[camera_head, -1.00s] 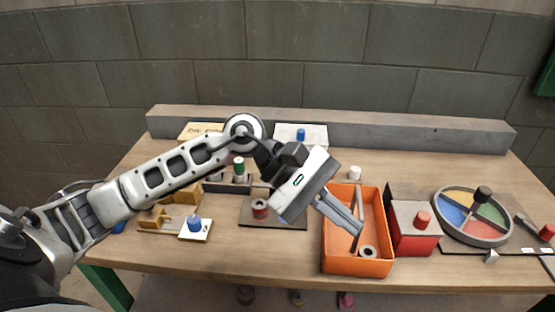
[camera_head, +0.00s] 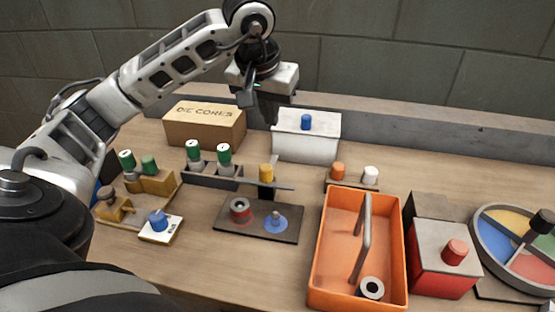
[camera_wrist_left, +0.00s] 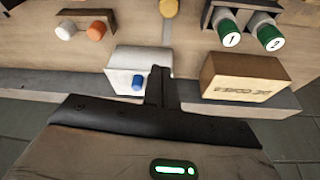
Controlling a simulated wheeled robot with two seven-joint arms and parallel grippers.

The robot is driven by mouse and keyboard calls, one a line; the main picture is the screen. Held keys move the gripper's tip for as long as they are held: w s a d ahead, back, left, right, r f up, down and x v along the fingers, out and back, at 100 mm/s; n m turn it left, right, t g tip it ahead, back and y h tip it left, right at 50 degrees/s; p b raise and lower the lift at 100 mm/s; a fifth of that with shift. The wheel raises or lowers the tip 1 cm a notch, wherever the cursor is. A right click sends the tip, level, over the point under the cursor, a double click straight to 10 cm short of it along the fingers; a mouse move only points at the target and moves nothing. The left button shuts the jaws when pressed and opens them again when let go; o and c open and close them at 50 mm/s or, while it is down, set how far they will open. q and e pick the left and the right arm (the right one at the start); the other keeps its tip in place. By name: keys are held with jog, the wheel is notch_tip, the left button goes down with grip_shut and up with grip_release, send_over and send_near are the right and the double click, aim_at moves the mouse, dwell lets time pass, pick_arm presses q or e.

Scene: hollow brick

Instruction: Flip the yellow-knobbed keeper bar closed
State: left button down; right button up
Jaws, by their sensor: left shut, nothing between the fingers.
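The yellow knob (camera_head: 266,173) of the keeper bar stands in the middle of the bench, just right of the dark rack. The thin grey bar (camera_head: 284,187) shows at the knob's foot, reaching right past it. The knob also shows at the top edge of the left wrist view (camera_wrist_left: 169,7). My left gripper (camera_head: 269,118) is shut and empty, raised behind the knob near the white box (camera_head: 306,142). In the left wrist view its dark fingers (camera_wrist_left: 160,82) overlap the white box. My right gripper is not in view.
The dark rack (camera_head: 210,177) holds green-capped cylinders. A "DIE CORES" box (camera_head: 204,126) stands behind it. A dark plate (camera_head: 257,222) with a red ring lies in front. An orange tray (camera_head: 318,278) and a red box (camera_head: 440,265) stand right. Grey blocks line the back.

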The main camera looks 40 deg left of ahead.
pick_arm(q)
jog(key=b, duration=0.1)
send_over(274, 165)
jog(key=w, duration=0.1)
notch_tip(274, 165, down, 9)
jog(key=shift+s+d+f, duration=0.1)
jog(key=shift+s+d, duration=0.05)
jog(key=shift+s, duration=0.5)
jog(key=shift+s+d+f, duration=0.1)
jog(key=shift+s, duration=0.5)
jog(key=shift+s+d+r, duration=0.1)
jog(key=shift+s+d, duration=0.1)
jog(key=shift+s, duration=0.3)
